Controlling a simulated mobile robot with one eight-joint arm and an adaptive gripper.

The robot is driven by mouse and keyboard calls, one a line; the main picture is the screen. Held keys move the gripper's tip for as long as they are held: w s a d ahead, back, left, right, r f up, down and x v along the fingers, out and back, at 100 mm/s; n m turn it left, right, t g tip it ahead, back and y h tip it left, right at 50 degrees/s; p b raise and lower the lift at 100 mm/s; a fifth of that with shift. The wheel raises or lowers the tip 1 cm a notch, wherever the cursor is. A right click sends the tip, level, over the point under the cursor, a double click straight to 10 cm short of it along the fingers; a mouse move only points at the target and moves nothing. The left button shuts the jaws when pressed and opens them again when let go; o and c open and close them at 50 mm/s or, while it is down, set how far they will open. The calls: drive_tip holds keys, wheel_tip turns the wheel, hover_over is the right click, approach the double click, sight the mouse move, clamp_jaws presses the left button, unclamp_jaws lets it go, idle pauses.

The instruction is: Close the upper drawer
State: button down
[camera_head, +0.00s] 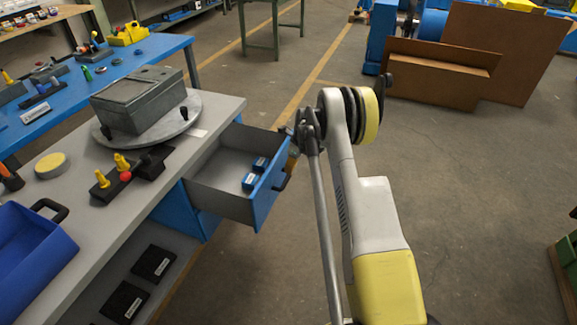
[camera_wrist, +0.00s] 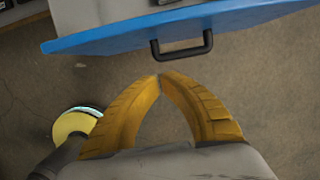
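The upper drawer (camera_head: 222,198) is pulled out from the blue cabinet under the grey worktop. Its blue front (camera_head: 268,193) carries a black handle (camera_head: 284,181). In the wrist view the drawer front (camera_wrist: 110,37) crosses the top, with the black handle (camera_wrist: 182,48) sticking out towards me. My gripper (camera_wrist: 159,80) has its yellow fingertips together with nothing between them. The tips point at the drawer front and appear just short of the handle, slightly left of its middle.
Small blue boxes (camera_head: 250,181) lie in the drawer. A grey metal box (camera_head: 138,98) stands on a round plate on the worktop (camera_head: 72,208). A blue bin (camera_head: 32,250) is at lower left. Open floor (camera_head: 460,180) lies right of my arm; brown boards (camera_head: 440,80) stand beyond.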

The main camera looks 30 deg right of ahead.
drive_tip(key=w+f, duration=0.1)
drive_tip(key=w+a+f+b, duration=0.1)
drive_tip(key=f, duration=0.1)
drive_tip(key=w+a+f+b, duration=0.1)
drive_tip(key=f, duration=0.1)
drive_tip(key=shift+w+a+f, duration=0.1)
drive_tip(key=shift+w+a, duration=0.05)
drive_tip(key=shift+a, duration=0.1)
drive_tip(key=shift+w+a+b, duration=0.35)
drive_tip(key=shift+w, duration=0.15)
drive_tip(key=shift+a, duration=0.15)
